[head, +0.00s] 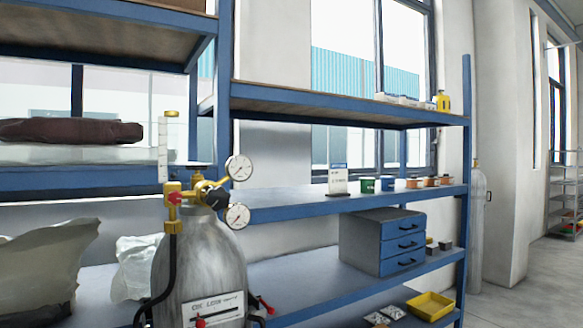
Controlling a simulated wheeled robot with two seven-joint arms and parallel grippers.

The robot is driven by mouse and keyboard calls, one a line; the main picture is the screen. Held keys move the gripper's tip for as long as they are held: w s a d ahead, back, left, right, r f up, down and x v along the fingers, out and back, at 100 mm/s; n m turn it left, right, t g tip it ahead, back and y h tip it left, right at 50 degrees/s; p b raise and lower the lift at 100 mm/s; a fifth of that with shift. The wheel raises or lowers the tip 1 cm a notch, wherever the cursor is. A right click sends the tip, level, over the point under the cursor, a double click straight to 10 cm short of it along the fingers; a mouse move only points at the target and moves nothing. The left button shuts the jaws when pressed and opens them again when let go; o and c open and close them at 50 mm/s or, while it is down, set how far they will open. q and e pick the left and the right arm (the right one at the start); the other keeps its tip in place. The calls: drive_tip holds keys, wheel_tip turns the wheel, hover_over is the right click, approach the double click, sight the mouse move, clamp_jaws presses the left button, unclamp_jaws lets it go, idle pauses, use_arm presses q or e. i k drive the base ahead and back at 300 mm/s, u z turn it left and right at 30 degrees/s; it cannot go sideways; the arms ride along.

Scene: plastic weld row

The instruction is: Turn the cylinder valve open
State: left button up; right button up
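A grey gas cylinder (199,262) stands upright in front of the blue shelving, left of the picture's middle. A thin, dark, flat piece that looks like the valve handwheel (190,164) sits above the brass fittings at the cylinder's top, seen almost edge-on. The brass regulator (198,190) carries two round gauges, an upper one (239,168) and a lower one (237,216), and a black knob (217,198). Whether the valve is open cannot be told. Neither of my grippers is in view.
A clear flow tube (163,150) rises left of the regulator, and a black hose (171,265) hangs down the cylinder's left side. Pale sacks (48,270) lie left of it. A grey drawer box (382,242) and a yellow tray (431,306) sit on shelves at right. Floor shows at far right.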

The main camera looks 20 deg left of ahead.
sight(196, 166)
drive_tip(key=z, duration=0.5)
drive_tip(key=i, duration=0.95)
drive_tip(key=u, duration=3.1)
